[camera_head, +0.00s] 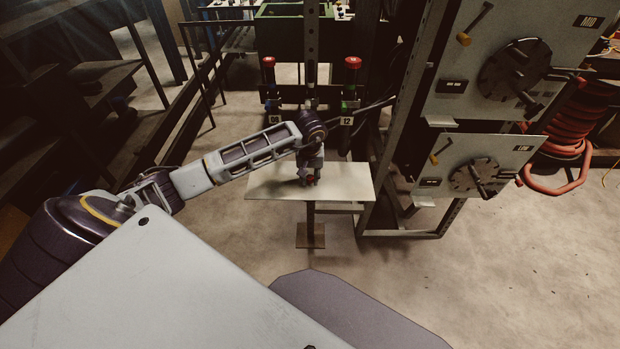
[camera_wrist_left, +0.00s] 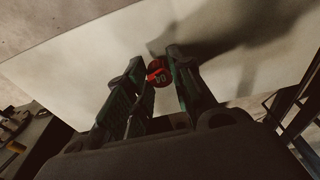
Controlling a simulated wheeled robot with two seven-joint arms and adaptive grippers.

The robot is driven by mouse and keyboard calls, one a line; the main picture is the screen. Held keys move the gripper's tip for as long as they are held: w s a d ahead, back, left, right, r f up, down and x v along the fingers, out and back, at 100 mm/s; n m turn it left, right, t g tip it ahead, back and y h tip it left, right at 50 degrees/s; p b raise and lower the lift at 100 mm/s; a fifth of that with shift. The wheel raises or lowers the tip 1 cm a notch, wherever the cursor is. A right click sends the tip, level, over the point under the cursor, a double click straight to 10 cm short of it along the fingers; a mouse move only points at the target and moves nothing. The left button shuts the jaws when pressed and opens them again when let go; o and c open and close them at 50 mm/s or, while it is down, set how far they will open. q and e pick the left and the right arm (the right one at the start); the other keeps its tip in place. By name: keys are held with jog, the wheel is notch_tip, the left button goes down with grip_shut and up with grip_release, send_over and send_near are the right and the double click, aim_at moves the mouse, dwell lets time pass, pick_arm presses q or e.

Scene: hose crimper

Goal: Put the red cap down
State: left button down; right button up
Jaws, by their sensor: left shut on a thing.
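The red cap (camera_wrist_left: 157,73) shows between the fingertips of my left gripper (camera_wrist_left: 160,76) in the left wrist view. The gripper is shut on it. In the head view the left gripper (camera_head: 309,177) points down over a small pale table (camera_head: 345,185), and only a bit of red shows at its fingertips. The cap is close to the tabletop; I cannot tell whether it touches it. My right gripper is not in view.
Two red-topped posts marked 08 (camera_head: 269,75) and 12 (camera_head: 352,80) stand behind the table. A metal rack with two grey panels (camera_head: 475,165) stands to the right, with a coiled red hose (camera_head: 570,140) beside it. The tabletop around the gripper is clear.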

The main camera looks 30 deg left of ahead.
pick_arm(q)
jog(key=shift+f, duration=0.7)
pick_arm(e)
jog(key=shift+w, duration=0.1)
pick_arm(q)
jog(key=shift+f, duration=0.15)
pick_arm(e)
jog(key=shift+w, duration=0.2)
pick_arm(q)
jog(key=c, duration=1.5)
grip_release()
jog(key=shift+c, duration=0.2)
jog(key=o, duration=0.3)
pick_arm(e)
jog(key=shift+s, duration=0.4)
